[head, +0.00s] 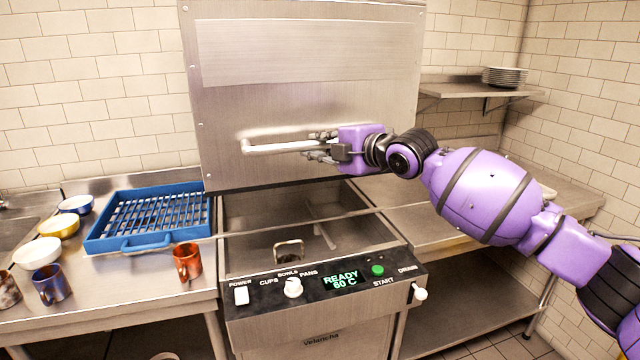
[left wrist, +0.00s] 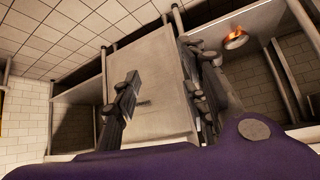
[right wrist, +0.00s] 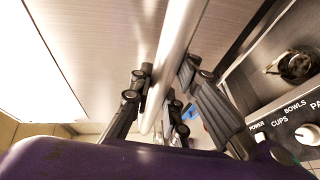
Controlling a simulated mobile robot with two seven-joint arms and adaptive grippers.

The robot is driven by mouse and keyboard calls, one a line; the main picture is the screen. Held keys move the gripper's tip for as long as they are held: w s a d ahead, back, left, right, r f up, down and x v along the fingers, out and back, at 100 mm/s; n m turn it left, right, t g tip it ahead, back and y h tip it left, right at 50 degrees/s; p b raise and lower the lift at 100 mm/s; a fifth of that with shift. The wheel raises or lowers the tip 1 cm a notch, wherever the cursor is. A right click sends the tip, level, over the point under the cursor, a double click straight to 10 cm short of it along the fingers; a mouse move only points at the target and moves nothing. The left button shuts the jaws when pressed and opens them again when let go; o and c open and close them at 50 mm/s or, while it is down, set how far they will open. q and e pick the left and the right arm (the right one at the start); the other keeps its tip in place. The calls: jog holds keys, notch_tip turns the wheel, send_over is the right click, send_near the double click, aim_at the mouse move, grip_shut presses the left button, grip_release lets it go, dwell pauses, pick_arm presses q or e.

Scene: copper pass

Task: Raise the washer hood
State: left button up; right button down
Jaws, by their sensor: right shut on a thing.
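The washer hood (head: 305,85) is a large brushed-steel box with a bar handle (head: 285,146) across its front. Its lower edge stands above the washer basin (head: 300,235), which shows open beneath it. My right gripper (head: 322,146) is shut on the right part of the handle. In the right wrist view the handle (right wrist: 172,60) runs between the fingers (right wrist: 158,108). My left gripper is outside the head view. In the left wrist view its fingers (left wrist: 165,92) are spread apart with nothing between them.
A blue rack (head: 150,215), several bowls and mugs, and an orange mug (head: 187,262) stand on the left counter. The control panel (head: 330,282) reads "READY 60 C". A plate stack (head: 504,76) sits on the wall shelf at right. The right counter has free room.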

pick_arm(q)
jog(key=shift+d+r+p, duration=0.4)
jog(key=shift+r+p, duration=0.45)
jog(key=shift+p, duration=0.1)
pick_arm(e)
notch_tip(320, 180, up, 17)
pick_arm(q)
jog(key=shift+a, duration=0.1)
pick_arm(e)
jog(key=c, duration=1.7)
grip_release()
jog(key=shift+f, duration=0.15)
jog(key=shift+o, duration=0.2)
jog(key=shift+s+d, duration=0.1)
pick_arm(q)
jog(key=shift+w, duration=0.1)
pick_arm(e)
jog(key=v, duration=1.1)
jog(key=shift+s+d, duration=0.2)
jog(key=shift+s, duration=0.1)
